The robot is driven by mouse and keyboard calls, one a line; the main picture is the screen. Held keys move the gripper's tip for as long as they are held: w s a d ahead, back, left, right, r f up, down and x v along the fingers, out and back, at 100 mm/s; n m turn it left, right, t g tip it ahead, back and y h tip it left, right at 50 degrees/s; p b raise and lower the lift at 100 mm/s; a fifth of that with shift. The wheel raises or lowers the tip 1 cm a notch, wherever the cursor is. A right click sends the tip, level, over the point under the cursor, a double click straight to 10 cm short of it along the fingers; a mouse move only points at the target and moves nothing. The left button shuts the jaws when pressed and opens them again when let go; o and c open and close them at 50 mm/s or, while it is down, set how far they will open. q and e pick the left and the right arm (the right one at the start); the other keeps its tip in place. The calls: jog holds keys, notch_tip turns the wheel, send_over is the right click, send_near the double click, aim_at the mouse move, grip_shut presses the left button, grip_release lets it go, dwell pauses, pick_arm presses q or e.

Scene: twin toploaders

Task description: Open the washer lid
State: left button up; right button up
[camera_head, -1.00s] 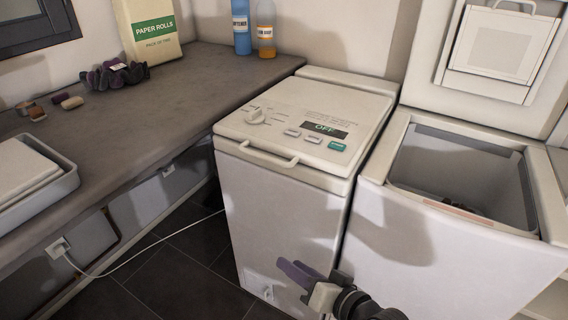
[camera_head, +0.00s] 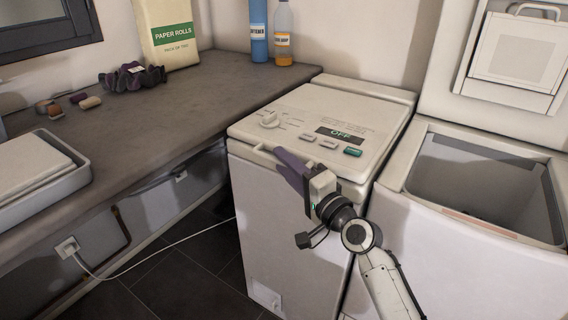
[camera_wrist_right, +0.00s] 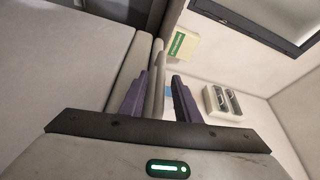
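The closed white top-loader (camera_head: 285,215) stands in the middle of the head view. Its lid (camera_head: 350,108) is down, with a dial, buttons and a display reading OFF. A bar handle (camera_head: 262,151) runs along the lid's front edge, partly hidden by my right gripper (camera_head: 284,162). My right gripper's purple fingers are at that handle. In the right wrist view, the fingers of my right gripper (camera_wrist_right: 158,92) are apart, and the pale handle bar (camera_wrist_right: 158,72) shows between them. I cannot tell whether they touch it. My left gripper is not in view.
A second top-loader (camera_head: 440,215) with its lid (camera_head: 520,55) raised stands at the right. A grey counter (camera_head: 190,100) at the left holds paper rolls (camera_head: 170,35), bottles (camera_head: 284,35) and a tray (camera_head: 50,195). A white cable (camera_head: 150,262) hangs below it.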

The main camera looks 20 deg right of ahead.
jog(key=shift+w+a, duration=0.1)
jog(key=shift+w, duration=0.2)
grip_shut()
jog(key=shift+r, duration=0.1)
